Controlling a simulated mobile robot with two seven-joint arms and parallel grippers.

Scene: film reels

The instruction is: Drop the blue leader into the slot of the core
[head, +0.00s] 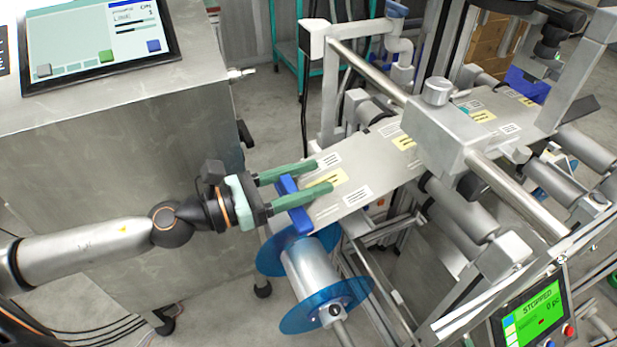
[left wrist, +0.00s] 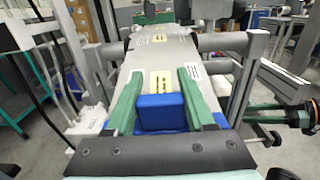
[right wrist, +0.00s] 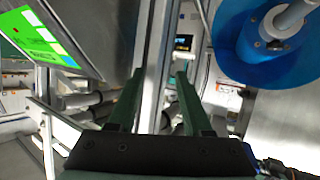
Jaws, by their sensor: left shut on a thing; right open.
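The blue leader (head: 297,216) is a bar at the near end of a grey printed web (head: 375,165). My left gripper (head: 322,176) is shut on it; the bar sits crosswise between the green fingers. In the left wrist view the leader (left wrist: 162,113) fills the gap between the fingers (left wrist: 160,78). The silver core (head: 308,268) lies just below the leader, between two blue flanges. Its slot cannot be made out. My right gripper (right wrist: 156,83) is open and empty, with a blue flange (right wrist: 228,45) at its upper right.
A steel cabinet with a screen (head: 95,45) stands at the left. Rollers and rails of the machine frame (head: 520,200) crowd the right. A green display reading STOPPED (head: 535,312) is at the lower right. The floor left of the reel is mostly clear.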

